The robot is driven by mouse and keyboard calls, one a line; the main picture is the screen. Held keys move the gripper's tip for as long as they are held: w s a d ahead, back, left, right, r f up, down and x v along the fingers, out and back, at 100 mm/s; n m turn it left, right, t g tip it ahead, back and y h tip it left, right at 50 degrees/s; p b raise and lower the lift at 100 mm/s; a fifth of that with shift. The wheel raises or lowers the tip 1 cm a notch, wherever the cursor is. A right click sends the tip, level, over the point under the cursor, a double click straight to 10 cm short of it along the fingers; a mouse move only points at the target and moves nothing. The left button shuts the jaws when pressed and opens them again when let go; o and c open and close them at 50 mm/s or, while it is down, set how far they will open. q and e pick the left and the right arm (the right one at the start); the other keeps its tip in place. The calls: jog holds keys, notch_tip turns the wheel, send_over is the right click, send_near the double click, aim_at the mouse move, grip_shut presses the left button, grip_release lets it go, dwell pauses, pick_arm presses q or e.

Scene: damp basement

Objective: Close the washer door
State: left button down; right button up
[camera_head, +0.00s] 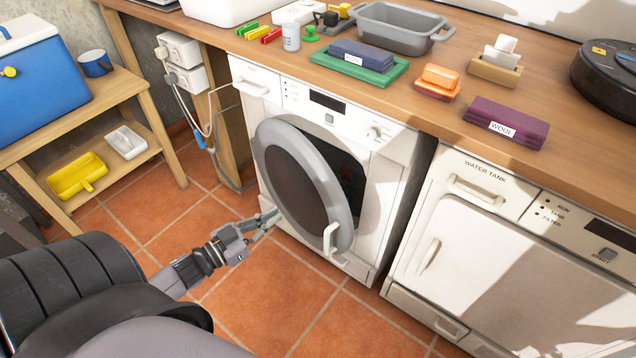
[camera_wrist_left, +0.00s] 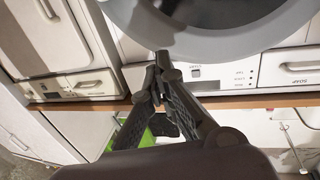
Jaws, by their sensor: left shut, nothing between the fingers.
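The washer (camera_head: 375,130) is a white front-loader under the wooden counter. Its round door (camera_head: 295,185), with a grey ring and dark glass, stands partly open; the dark drum opening shows past its right side. A pale handle (camera_head: 330,237) is on the door's lower right rim. My left gripper (camera_head: 270,217) is low at the door's lower left rim, with its fingers shut and empty. In the left wrist view the shut fingertips (camera_wrist_left: 162,62) are close to the grey door ring (camera_wrist_left: 215,42); I cannot tell whether they touch. My right gripper is not in view.
A second white machine (camera_head: 500,265) marked "WATER TANK" stands to the right. A wooden shelf (camera_head: 110,92) with a blue cooler (camera_head: 40,75) is at the left. Cables (camera_head: 208,115) hang left of the washer. The tiled floor (camera_head: 285,290) in front is clear.

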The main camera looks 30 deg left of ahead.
aim_at(322, 188)
pick_arm(q)
jog(key=b+x, duration=0.1)
jog(key=x, duration=1)
jog(key=shift+w, duration=0.15)
jog(key=shift+x, duration=0.8)
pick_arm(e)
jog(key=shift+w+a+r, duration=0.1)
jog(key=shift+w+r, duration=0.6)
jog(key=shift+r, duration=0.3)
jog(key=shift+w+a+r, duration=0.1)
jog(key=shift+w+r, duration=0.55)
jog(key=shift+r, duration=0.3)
pick_arm(q)
jog(key=shift+d, duration=0.1)
